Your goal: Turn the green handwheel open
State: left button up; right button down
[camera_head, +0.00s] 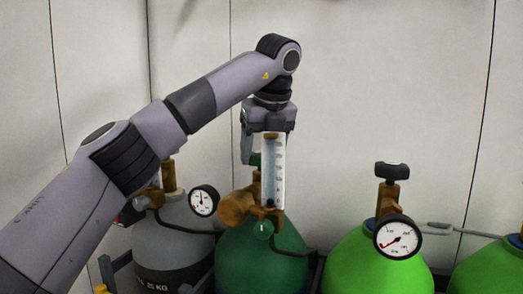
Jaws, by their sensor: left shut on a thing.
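The green handwheel (255,160) sits on top of the brass valve (238,205) of the dark green gas cylinder (262,258). Only a small green piece of it shows. My left gripper (254,154) points down from above and is shut on the handwheel. A clear upright flowmeter tube (272,172) stands in front and hides part of the fingers and the wheel. My right gripper is not in view.
A grey cylinder (180,240) with a round gauge (204,200) stands to the left, partly behind my arm. A bright green cylinder (345,262) with a black knob (391,171) and a gauge (398,237) stands to the right. Pale wall panels (380,80) are behind.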

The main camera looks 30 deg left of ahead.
pick_arm(q)
jog(key=n+g, duration=0.1)
jog(key=n, duration=0.2)
jog(key=n+g, duration=0.1)
jog(key=n, duration=0.2)
jog(key=shift+w+d+r+y, duration=0.1)
jog(key=shift+w+y, duration=0.1)
jog(key=shift+y, duration=0.2)
jog(key=shift+n, duration=0.4)
jog(key=o, duration=1.1)
